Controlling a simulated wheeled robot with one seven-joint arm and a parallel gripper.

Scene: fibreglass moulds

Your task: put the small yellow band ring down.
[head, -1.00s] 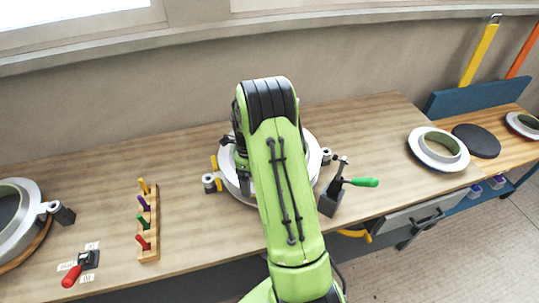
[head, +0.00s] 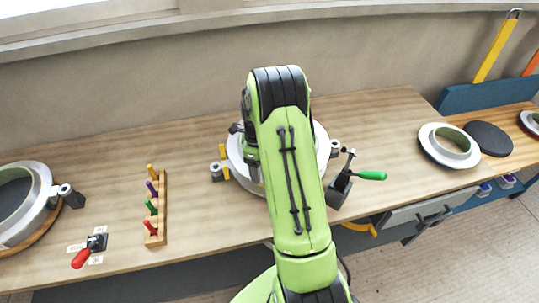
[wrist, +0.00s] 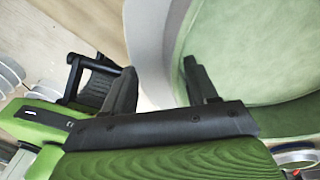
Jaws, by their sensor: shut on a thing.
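In the wrist view my gripper (wrist: 162,74) has one finger on each side of the pale wall of a ring (wrist: 154,42) with a green inner face (wrist: 245,50). I take it as the small yellow band ring; no yellow band shows on it in this view. In the head view my arm hides the gripper tips and the held ring. A large grey round mould (head: 236,152) stands on the bench behind my arm, with yellow pieces (head: 223,152) at its left edge. Whether the held ring touches anything below cannot be told.
A rack of coloured pegs (head: 156,208) and a red-handled clamp (head: 90,250) are left of my arm. A green-handled clamp (head: 352,178) stands right. Further right are a pale green-lined ring (head: 449,146) and a dark disc (head: 489,139). Bare bench (head: 395,140) lies between.

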